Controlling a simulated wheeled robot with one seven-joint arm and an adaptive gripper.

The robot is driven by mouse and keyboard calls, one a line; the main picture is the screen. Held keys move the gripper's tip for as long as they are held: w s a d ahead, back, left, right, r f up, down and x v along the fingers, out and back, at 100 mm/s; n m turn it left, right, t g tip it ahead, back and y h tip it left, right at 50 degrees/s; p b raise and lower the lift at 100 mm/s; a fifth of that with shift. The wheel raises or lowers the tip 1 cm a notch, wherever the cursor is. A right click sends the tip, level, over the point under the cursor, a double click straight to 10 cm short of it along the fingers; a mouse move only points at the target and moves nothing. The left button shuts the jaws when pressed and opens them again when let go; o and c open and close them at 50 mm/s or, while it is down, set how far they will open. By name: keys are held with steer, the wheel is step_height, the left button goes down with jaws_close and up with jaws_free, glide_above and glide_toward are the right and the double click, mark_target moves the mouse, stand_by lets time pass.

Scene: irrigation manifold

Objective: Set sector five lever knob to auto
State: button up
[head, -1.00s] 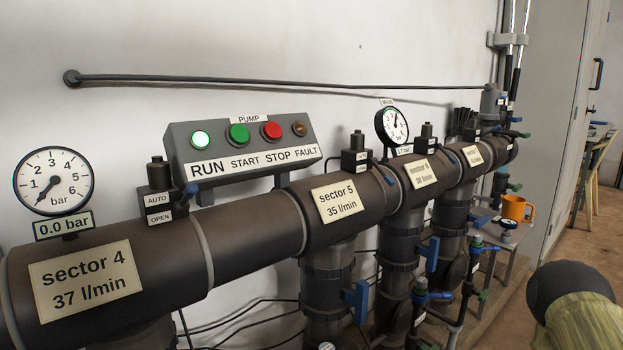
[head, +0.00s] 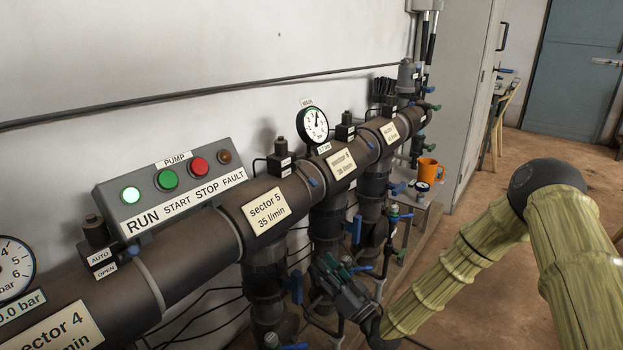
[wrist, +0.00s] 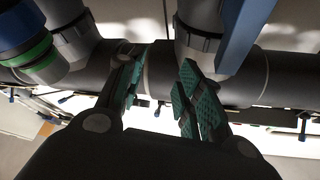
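The sector 5 label (head: 267,212) is on the dark manifold pipe in the head view. Just right of it stands a small black valve head (head: 282,157) with two small plates, too small to read. A small blue lever knob (head: 312,182) sits beside it on the pipe; its setting is too small to tell. My gripper (head: 333,268) is below and in front of the pipe, to the right of the sector 5 branch, apart from the knob. In the wrist view, its green-padded fingers (wrist: 158,88) are spread with nothing between them.
A nearer valve head (head: 95,232) has readable AUTO and OPEN plates and a blue knob (head: 133,251). The pump box (head: 170,185) is above the pipe. Blue valve handles (head: 292,289) hang on the branches near my gripper. An orange mug (head: 427,170) stands on a side table.

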mark_target(312, 185)
step_height(312, 185, up, 15)
steer(key=w+d+n+y+p, duration=0.2)
steer(key=d+n+y+p, duration=0.1)
steer(key=y, duration=0.3)
steer(key=x, duration=1.1)
steer(key=shift+f, duration=0.1)
jaws_close()
